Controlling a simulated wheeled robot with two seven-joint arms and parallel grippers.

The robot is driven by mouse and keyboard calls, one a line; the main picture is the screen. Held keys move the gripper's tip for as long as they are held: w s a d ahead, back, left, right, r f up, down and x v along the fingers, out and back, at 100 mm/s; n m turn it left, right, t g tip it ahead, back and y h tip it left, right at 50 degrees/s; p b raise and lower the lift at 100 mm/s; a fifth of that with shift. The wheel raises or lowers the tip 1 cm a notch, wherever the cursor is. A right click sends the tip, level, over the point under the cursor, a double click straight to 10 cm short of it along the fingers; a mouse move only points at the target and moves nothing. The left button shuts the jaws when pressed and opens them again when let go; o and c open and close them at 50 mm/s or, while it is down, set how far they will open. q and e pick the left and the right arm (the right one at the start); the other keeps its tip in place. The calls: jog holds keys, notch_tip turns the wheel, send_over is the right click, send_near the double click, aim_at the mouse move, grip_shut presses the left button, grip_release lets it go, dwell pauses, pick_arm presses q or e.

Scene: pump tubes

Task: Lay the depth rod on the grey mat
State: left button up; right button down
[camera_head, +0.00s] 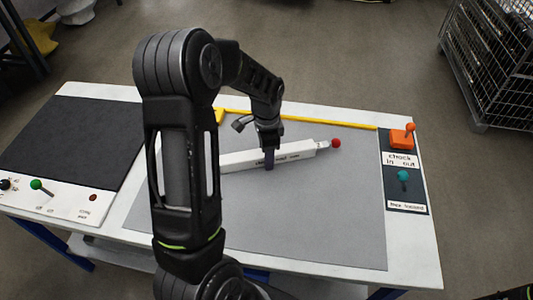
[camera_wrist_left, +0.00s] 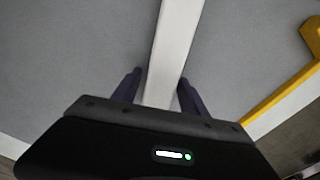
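A long white bar (camera_head: 245,160) with dark print and a red ball at its right end lies over the grey mat (camera_head: 320,220). My left gripper (camera_head: 269,158) is down at the bar. In the left wrist view the bar (camera_wrist_left: 175,40) runs between the fingers (camera_wrist_left: 159,78), which stand apart on either side of it. A small gap shows at the left finger; contact at the right one is unclear. A thin yellow rod (camera_head: 320,122) with a wider left end lies along the mat's far edge. I cannot tell which of the two is the depth rod.
An orange lever box (camera_head: 402,137) and a teal-knobbed lever (camera_head: 403,176) stand at the table's right. A dark mat (camera_head: 70,135) and a panel with a green-knobbed lever (camera_head: 37,185) are at the left. The grey mat's front right is clear. My arm hides its left part.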

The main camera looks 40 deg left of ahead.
pick_arm(q)
jog(key=shift+o, duration=0.6)
jog(key=shift+r, duration=0.55)
notch_tip(320, 180, up, 11)
jog(key=shift+r, duration=0.15)
